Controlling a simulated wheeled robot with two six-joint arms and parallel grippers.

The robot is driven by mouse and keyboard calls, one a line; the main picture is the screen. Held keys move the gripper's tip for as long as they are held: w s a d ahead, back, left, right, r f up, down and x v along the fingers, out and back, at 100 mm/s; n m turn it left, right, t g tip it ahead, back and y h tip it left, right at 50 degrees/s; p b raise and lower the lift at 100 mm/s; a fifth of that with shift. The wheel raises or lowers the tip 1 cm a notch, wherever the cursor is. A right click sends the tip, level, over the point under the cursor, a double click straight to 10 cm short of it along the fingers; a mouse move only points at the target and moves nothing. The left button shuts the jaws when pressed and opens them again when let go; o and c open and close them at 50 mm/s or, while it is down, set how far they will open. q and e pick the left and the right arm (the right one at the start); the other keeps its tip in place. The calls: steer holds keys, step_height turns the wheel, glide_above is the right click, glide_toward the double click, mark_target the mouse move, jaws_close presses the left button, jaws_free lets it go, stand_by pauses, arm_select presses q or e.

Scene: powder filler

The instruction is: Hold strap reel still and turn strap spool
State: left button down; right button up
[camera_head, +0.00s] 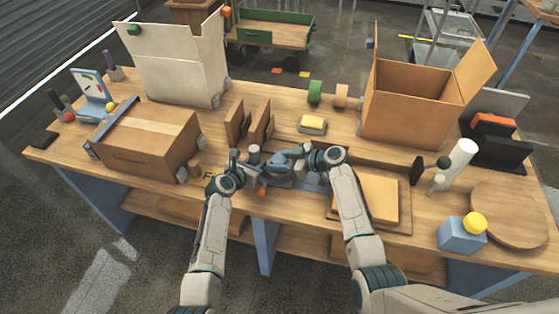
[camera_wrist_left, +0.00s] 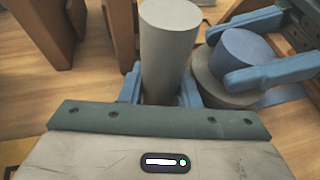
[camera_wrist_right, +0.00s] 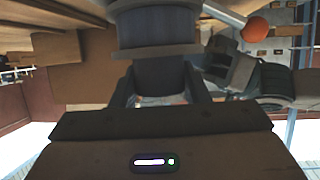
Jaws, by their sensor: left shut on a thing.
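The strap reel's grey upright cylinder (camera_wrist_left: 168,45) is between the fingers of my left gripper (camera_wrist_left: 162,85), which is shut on it; it also shows in the head view (camera_head: 254,150). Right of it, a blue round spool (camera_wrist_left: 238,55) sits on a grey disc. The blue fingers of my right gripper (camera_head: 284,157) lie on either side of this spool, apart. In the right wrist view the dark blue spool (camera_wrist_right: 158,78) stands between the right fingertips, below a grey flange. The tool's orange ball (camera_head: 262,193) hangs toward the table's front edge.
A taped carton (camera_head: 150,150) stands left. Brown upright panels (camera_head: 235,125) are behind the grippers. A yellow-topped block (camera_head: 312,124), green and tan rolls and an open carton (camera_head: 405,105) stand farther back. A flat board (camera_head: 372,195) lies right of my right gripper.

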steer(key=shift+c, duration=0.8)
steer(key=shift+f, duration=0.1)
steer(key=shift+m+t, duration=0.4)
steer(key=shift+s+a+m+t+h, duration=0.1)
steer(key=shift+m+t+h, duration=2.25)
steer(key=shift+m, duration=0.35)
steer(key=o, duration=1)
steer(key=shift+c, duration=0.2)
